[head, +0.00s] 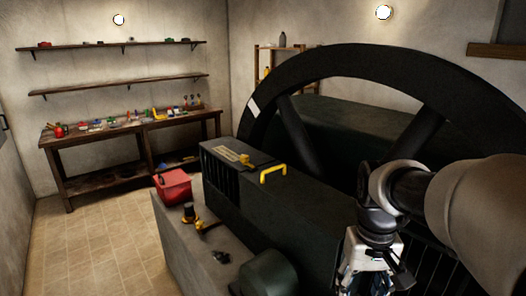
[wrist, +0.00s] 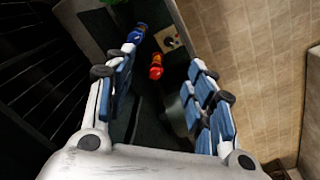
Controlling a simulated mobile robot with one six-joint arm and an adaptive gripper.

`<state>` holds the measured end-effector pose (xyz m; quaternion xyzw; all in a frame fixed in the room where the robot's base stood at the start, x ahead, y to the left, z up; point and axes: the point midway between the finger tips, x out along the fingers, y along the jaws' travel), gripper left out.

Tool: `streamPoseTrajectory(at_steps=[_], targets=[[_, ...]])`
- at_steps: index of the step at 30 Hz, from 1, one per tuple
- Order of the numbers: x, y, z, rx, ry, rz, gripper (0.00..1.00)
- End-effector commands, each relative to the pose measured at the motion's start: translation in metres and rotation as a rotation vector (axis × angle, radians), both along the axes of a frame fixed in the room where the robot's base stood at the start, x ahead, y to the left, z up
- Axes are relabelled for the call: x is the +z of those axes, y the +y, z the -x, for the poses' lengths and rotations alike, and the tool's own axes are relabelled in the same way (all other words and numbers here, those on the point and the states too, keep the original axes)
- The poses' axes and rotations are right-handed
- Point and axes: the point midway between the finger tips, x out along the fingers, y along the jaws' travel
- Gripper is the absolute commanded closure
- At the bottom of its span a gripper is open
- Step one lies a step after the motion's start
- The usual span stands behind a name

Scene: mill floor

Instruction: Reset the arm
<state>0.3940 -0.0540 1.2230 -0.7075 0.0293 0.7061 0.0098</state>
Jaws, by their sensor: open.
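My arm comes in from the right of the head view, and my gripper (head: 370,268) hangs from it, pointing down beside the dark machine housing (head: 255,200). The lower end of the gripper is cut off by the picture's bottom edge. In the wrist view my gripper (wrist: 166,62) has its two blue-padded fingers spread wide apart, with nothing held. Below and between the fingers, a blue object (wrist: 136,34) and a red-orange object (wrist: 156,68) show on a dark surface. I cannot tell what they are.
A big black flywheel (head: 365,60) stands close behind my arm. A yellow handle (head: 273,173) sticks up from the housing. A red box (head: 173,186) and a dark green cylinder (head: 268,274) stand on the grey plinth (head: 178,236). A cluttered workbench (head: 95,137) stands behind. The tiled floor (head: 90,240) at left is clear.

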Motion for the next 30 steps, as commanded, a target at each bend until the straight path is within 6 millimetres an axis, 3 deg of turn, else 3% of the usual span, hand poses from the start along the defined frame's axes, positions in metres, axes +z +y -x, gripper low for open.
streamPoseTrajectory(at_steps=[6,12,15,20,30], targets=[[0.022,0.029,0.069,0.028,-0.177,0.003,0.5],[0.015,0.045,0.123,0.047,-0.318,-0.004,0.5],[0.008,0.05,0.14,0.054,-0.365,-0.009,0.5],[0.001,0.053,0.153,0.058,-0.403,-0.014,0.5],[0.0,0.053,0.153,0.058,-0.406,-0.014,0.5]])
